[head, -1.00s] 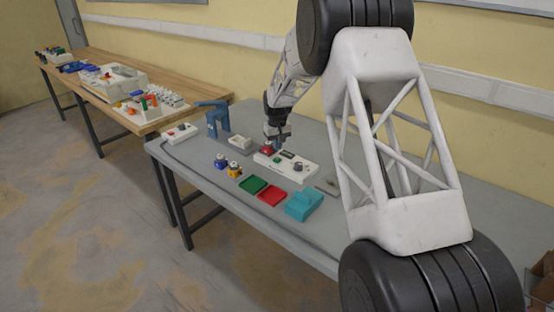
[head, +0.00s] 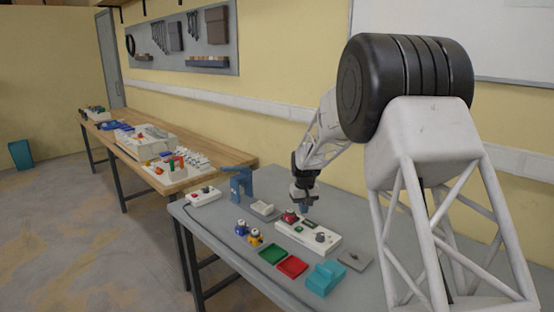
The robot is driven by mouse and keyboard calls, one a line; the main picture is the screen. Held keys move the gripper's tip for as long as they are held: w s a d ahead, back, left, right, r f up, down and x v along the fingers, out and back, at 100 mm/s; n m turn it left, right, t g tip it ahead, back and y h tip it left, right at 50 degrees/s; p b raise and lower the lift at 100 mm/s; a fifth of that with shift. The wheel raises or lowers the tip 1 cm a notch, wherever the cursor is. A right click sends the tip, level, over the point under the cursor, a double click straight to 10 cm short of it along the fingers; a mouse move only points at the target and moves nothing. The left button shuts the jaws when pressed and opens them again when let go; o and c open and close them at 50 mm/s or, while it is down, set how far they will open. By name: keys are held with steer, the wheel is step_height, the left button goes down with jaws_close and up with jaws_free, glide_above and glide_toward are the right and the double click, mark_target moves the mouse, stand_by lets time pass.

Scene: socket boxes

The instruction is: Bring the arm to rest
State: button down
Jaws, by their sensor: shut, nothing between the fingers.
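My gripper (head: 304,208) is shut and empty, pointing down. It is above the grey table, over the white socket box (head: 308,236) with its red part, dark display and grey knob. The red part (head: 289,217) sits at the left end of the box, close beside my fingertips. I cannot tell whether the fingertips touch the box. My arm reaches in from the right side of the head view.
On the grey table (head: 222,236) are a blue press-like fixture (head: 240,181), a small white box (head: 203,196), blue and yellow parts (head: 248,232), a green tray (head: 272,254), a red tray (head: 292,266) and a teal block (head: 325,279). A wooden bench (head: 183,181) stands behind left.

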steer(key=s+d+r+m, duration=0.1)
steer(key=s+d+r, duration=0.1)
steer(key=s+r, duration=0.6)
steer(key=s+d+r+t, duration=0.15)
steer(key=s+r, duration=0.25)
steer(key=s, duration=0.8)
steer(key=s+d+r+m, duration=0.1)
steer(key=s+d+r, duration=0.1)
steer(key=s+r, duration=0.6)
steer(key=s+d+f, duration=0.1)
steer(key=s+f, duration=0.1)
steer(key=s, duration=1.3)
steer(key=s+d+f+m, duration=0.1)
steer(key=s+f, duration=0.1)
steer(key=s, duration=1.4)
steer(key=shift+d+f+t, duration=0.2)
steer(key=shift+f+t, duration=0.05)
steer(key=shift+t, duration=0.2)
steer(key=shift+w, duration=0.1)
